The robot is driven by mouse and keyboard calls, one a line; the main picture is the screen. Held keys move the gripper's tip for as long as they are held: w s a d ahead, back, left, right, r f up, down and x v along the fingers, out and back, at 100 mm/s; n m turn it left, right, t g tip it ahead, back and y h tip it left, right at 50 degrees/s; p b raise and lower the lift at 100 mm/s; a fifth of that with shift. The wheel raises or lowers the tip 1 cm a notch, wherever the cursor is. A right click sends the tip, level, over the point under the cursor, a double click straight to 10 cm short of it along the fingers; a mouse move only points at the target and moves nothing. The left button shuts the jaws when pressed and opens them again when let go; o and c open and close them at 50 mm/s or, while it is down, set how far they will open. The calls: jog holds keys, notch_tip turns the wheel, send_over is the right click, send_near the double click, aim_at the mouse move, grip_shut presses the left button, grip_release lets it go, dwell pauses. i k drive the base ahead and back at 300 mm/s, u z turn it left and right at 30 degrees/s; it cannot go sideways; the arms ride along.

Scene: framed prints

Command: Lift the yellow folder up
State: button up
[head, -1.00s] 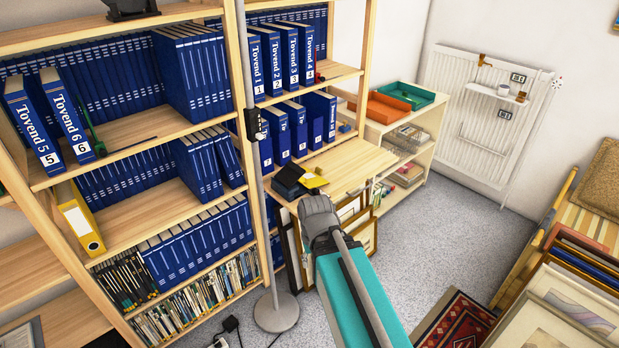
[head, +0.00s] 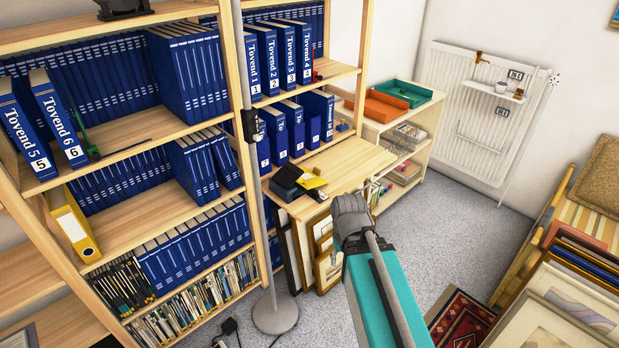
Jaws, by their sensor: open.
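The yellow folder (head: 75,228) stands upright at the left end of a lower shelf in the wooden bookcase, with its pale label and ring hole facing out. It leans slightly, and nothing touches its front.
A lamp stand (head: 275,316) with a round base rises before the bookcase. Blue binders (head: 205,165) fill the shelves. A small desk (head: 345,165) holds black boxes and a yellow item (head: 312,183). Framed prints lean below it. Carpet at right centre is clear.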

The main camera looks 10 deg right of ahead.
aim_at(308, 180)
jog(key=z, duration=0.05)
jog(key=i, duration=0.95)
